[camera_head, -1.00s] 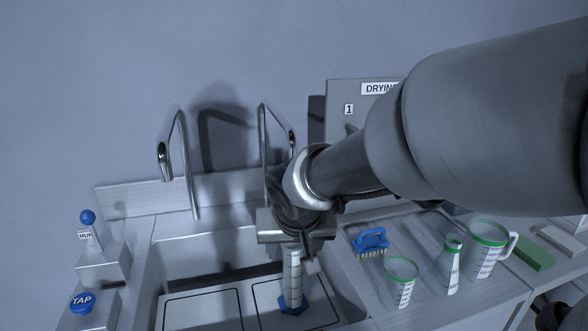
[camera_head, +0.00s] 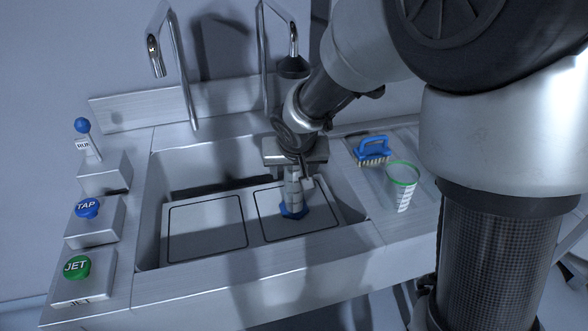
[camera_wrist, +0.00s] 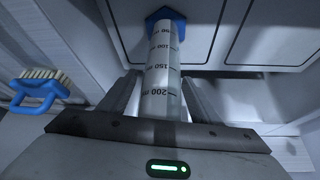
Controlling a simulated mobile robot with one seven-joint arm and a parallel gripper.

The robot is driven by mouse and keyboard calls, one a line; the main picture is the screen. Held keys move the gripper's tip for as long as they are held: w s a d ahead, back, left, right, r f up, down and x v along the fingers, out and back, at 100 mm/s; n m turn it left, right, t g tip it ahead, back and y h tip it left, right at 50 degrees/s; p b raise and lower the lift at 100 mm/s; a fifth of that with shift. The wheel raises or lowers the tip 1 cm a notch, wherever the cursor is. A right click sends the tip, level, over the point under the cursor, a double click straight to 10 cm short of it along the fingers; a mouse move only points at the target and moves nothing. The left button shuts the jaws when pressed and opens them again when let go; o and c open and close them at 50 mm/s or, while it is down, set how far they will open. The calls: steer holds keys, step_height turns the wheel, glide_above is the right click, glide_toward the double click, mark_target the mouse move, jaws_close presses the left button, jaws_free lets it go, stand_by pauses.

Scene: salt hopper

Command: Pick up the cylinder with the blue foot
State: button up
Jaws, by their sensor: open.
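The clear graduated cylinder (camera_head: 294,197) stands upright on its blue foot (camera_head: 293,212), on the right outlined panel in the sink. In the wrist view the cylinder (camera_wrist: 162,62) shows its volume marks, with the blue foot (camera_wrist: 166,16) at the top. My gripper (camera_head: 293,183) is over the cylinder's upper part. In the wrist view its two fingers are open, one on each side of the cylinder. I cannot tell whether either finger touches it. The cylinder's top is hidden by my gripper.
A blue brush (camera_head: 373,150) and a green-rimmed beaker (camera_head: 402,186) stand on the right counter. Two taps (camera_head: 172,60) rise behind the sink (camera_head: 150,215). TAP (camera_head: 87,208) and JET (camera_head: 77,267) buttons are at left. The left panel (camera_head: 206,228) is clear.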

steer(key=shift+c, duration=0.2)
steer(key=c, duration=1.1)
steer(key=shift+r, duration=0.1)
